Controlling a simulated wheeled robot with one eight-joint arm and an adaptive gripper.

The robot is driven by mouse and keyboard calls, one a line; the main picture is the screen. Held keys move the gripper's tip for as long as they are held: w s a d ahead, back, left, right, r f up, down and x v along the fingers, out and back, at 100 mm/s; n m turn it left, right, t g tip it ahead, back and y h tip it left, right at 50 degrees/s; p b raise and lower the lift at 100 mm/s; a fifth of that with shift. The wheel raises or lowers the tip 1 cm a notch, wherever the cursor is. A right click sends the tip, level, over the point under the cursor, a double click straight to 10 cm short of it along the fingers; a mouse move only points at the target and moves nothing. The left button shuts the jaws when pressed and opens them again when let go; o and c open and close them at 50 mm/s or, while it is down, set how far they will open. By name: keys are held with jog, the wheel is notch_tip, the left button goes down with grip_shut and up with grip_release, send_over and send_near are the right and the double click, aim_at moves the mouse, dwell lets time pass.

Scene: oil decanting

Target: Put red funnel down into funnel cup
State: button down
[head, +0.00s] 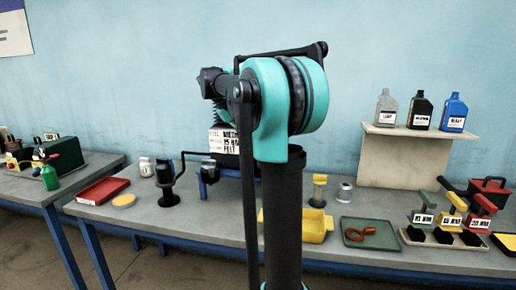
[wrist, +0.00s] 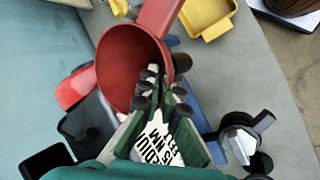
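The red funnel (wrist: 122,62) is large and close in the wrist view, its round mouth facing the camera and a red arm of it running up and right. My gripper (wrist: 164,80) reaches over the funnel's lower right rim, its fingers close together and apparently pinching the wall. The gripper and funnel are hidden behind my arm in the head view. I cannot identify the funnel cup for certain; a black cup-like stand (head: 166,175) is left of my arm, and a black handled piece (wrist: 240,128) shows at lower right in the wrist view.
A label reading MEDIUM 15 MIN FELT (head: 223,141) is behind my arm. A yellow tray (head: 314,225), a green tray (head: 372,234) with a red ring, and labelled colored pieces (head: 450,215) are to the right. A red tray (head: 102,190) is left. Bottles (head: 420,110) stand on a shelf.

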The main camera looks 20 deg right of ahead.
jog(key=shift+r, duration=0.2)
dwell(0.3)
jog(key=shift+r, duration=3.15)
jog(key=shift+f, duration=0.1)
